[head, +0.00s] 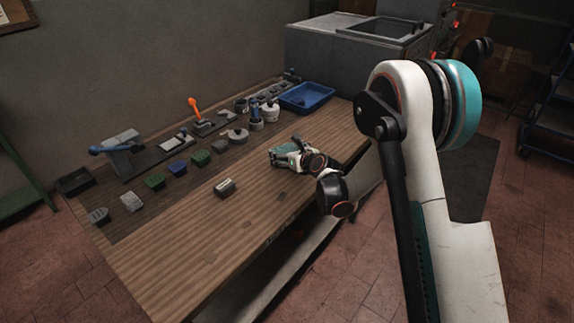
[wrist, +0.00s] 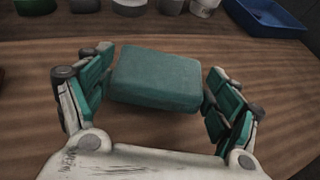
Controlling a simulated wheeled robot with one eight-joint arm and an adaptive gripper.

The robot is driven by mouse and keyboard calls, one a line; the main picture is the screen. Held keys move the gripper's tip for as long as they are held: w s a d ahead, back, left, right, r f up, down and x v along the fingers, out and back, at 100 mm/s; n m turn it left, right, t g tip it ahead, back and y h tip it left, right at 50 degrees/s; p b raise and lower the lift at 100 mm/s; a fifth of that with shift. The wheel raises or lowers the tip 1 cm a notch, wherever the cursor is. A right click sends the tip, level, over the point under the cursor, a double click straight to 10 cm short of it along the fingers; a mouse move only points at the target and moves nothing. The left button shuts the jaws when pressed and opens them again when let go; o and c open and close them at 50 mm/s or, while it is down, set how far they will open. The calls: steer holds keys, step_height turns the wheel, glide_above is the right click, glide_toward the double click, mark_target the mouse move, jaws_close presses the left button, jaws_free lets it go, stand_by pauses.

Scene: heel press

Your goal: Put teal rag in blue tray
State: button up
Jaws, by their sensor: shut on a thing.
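The teal rag (wrist: 158,80) looks like a thick, folded block with rounded edges. It lies between the two fingers of my gripper (head: 280,156) in the wrist view, and the gripper is shut on it. The gripper is low over the right half of the wooden bench in the head view, where the rag is hard to tell from the fingers. The blue tray (head: 318,101) stands at the far end of the bench, beyond the gripper. It also shows at the top right of the wrist view (wrist: 262,16), apart from the rag.
The wooden bench (head: 190,245) is clear in front. A small grey block (head: 224,186) lies nearer the middle. Several coloured small containers, a lever press (head: 120,152) and pots (head: 271,112) line the back. A large grey machine (head: 355,55) stands behind the tray.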

mark_target(287, 169)
steer(key=shift+f+b, duration=0.75)
steer(key=shift+f, duration=1.35)
steer(key=shift+f, duration=0.1)
steer(key=o, duration=0.9)
steer(key=p+v, duration=0.3)
steer(key=v, duration=0.9)
steer(key=shift+s, duration=0.1)
